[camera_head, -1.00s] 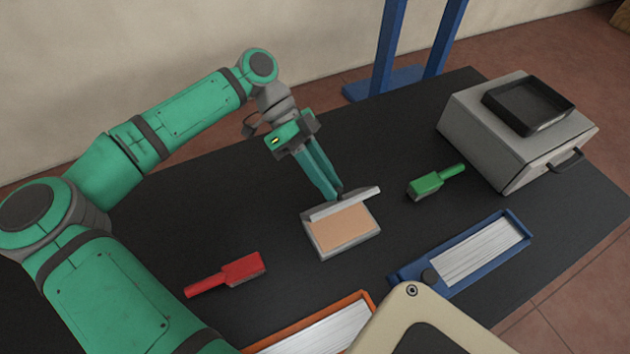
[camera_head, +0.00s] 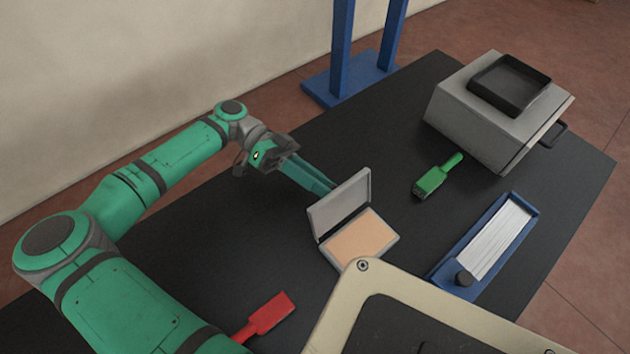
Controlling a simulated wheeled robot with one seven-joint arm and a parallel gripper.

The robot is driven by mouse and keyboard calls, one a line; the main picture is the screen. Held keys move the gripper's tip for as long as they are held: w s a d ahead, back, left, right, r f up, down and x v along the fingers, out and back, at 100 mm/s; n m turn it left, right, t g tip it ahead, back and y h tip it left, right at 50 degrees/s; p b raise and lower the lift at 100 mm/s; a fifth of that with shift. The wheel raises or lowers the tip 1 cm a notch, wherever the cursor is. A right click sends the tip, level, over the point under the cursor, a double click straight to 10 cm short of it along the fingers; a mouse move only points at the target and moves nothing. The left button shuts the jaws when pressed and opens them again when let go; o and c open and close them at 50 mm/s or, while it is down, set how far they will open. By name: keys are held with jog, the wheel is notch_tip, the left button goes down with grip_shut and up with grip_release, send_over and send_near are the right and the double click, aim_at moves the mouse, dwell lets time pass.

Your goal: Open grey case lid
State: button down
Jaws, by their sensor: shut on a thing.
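The grey case (camera_head: 389,254) sits on the dark table in the middle of the head view, with a tan pad inside. Its lid (camera_head: 341,201) is raised and stands steeply up from the case's left-hand side. My gripper (camera_head: 330,190) is behind the lid on its left. The green fingers reach right to the lid, and their tips are partly hidden by it. The fingers are close together and look shut on the lid.
A green brush (camera_head: 436,178) lies right of the case, and a red brush (camera_head: 265,318) lies in front. A blue tray (camera_head: 443,269) with white strips is at the right. A grey box (camera_head: 478,118) carrying a black tray (camera_head: 509,86) stands at the back right.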

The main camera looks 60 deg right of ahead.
jog(key=shift+d+f, duration=0.2)
jog(key=shift+f, duration=0.55)
jog(key=shift+w, duration=0.1)
jog(key=c, duration=1.6)
grip_release()
jog(key=shift+d, duration=0.1)
jog(key=shift+r, duration=0.2)
jog(key=v, duration=1)
jog(key=shift+w+r, duration=0.1)
jog(key=shift+w, duration=0.3)
jog(key=x, duration=0.9)
jog(key=shift+s, duration=0.2)
